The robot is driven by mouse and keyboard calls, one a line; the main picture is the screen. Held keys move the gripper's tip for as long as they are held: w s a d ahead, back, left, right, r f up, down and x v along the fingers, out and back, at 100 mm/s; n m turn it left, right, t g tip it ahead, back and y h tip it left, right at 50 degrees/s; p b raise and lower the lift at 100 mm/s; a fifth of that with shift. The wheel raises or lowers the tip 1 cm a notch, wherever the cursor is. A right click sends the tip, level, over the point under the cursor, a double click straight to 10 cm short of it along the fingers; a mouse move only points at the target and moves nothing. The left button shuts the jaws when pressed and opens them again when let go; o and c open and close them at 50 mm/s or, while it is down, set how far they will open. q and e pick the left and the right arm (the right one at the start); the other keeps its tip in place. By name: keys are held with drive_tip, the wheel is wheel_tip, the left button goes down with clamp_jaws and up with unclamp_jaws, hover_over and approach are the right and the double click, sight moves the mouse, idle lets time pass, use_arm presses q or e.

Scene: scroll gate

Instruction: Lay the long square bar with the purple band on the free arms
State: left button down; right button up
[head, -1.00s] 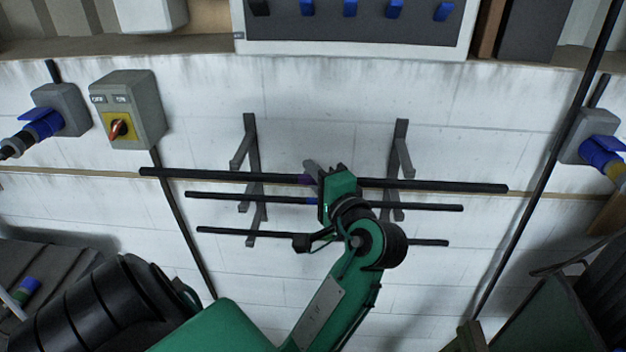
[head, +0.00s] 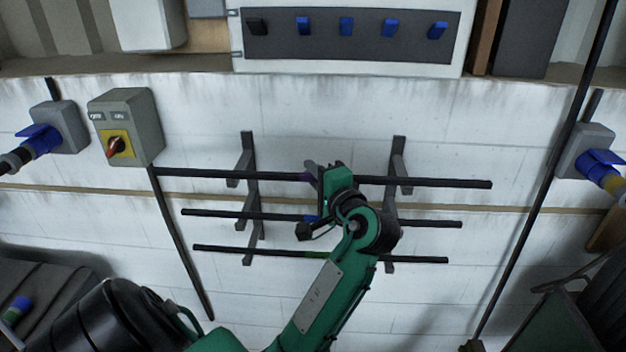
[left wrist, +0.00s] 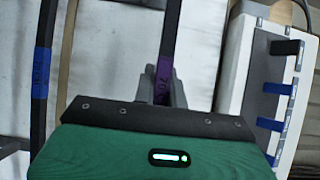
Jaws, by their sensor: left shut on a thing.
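The long dark bar with the purple band (head: 306,177) is held level across the top pair of rack arms in the head view. My left gripper (head: 316,174) is shut on it near its middle, beside the purple band. The left wrist view shows the purple band (left wrist: 165,80) between my fingers (left wrist: 168,97). The upper left arm (head: 238,172) and upper right arm (head: 402,174) stick out from wall uprights. I cannot tell whether the bar touches them. My right gripper is not in view.
Below lie a bar with a blue band (head: 311,218) and a bar with a green band (head: 318,254) on lower arms. A grey switch box (head: 125,125) is close to the held bar's left end. A panel with several blue hooks (head: 346,32) is above.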

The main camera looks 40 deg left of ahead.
use_arm(q)
drive_tip(key=w+a+f+b, duration=0.2)
drive_tip(key=w+a, duration=0.2)
drive_tip(key=shift+w+f+b, duration=0.15)
drive_tip(key=shift+w+b, duration=0.2)
drive_tip(key=shift+w, duration=0.05)
idle(0.5)
idle(0.4)
drive_tip(key=shift+f, duration=0.25)
drive_tip(key=c, duration=1.4)
unclamp_jaws()
drive_tip(key=shift+o, duration=1.2)
drive_tip(key=shift+f, duration=0.1)
drive_tip(key=shift+s, duration=0.1)
